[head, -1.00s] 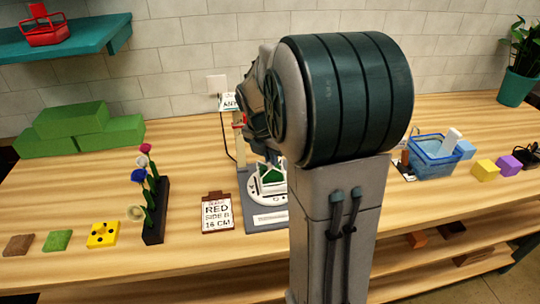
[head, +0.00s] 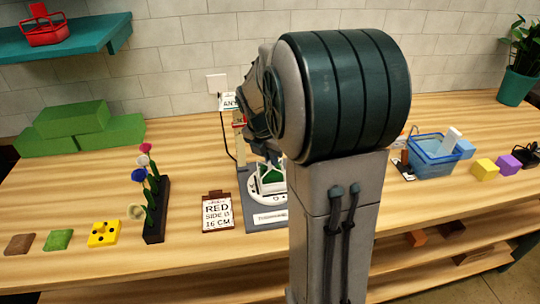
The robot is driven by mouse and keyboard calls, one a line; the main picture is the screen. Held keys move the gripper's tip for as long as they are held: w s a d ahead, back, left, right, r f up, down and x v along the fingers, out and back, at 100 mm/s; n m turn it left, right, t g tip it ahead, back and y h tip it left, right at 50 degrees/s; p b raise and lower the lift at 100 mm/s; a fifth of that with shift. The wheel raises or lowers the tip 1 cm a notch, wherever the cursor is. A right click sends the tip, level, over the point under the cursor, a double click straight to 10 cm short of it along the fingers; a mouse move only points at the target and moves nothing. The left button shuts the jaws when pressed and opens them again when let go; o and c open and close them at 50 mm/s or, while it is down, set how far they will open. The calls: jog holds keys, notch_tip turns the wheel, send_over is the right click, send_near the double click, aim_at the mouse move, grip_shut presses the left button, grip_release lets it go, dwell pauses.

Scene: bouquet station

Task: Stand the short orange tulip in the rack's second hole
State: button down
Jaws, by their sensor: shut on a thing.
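My arm fills the middle of the head view. Part of its wrist (head: 262,110) shows at its left side, over a stand, but I cannot make out the fingertips or anything between them. I see no orange tulip; it may be hidden behind my arm. A long black rack (head: 154,236) stands on the table, left of the wrist and apart from it. Several flowers stand along it: a cream one (head: 136,211) at the near end, then a blue one (head: 138,175), a white one (head: 143,161) and a pinkish-red one (head: 146,148). I cannot make out its holes.
A grey-based stand (head: 266,218) with a white round plate is partly behind my arm. A clipboard sign (head: 217,213) lies between it and the rack. Yellow (head: 104,234), green and brown pieces lie left. Green blocks (head: 72,118) are behind; a blue basket (head: 432,165) is right.

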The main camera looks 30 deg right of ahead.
dwell(0.3)
jog(key=c, duration=1)
grip_release()
jog(key=shift+r, duration=0.15)
jog(key=shift+r+p, duration=2.15)
grip_shut()
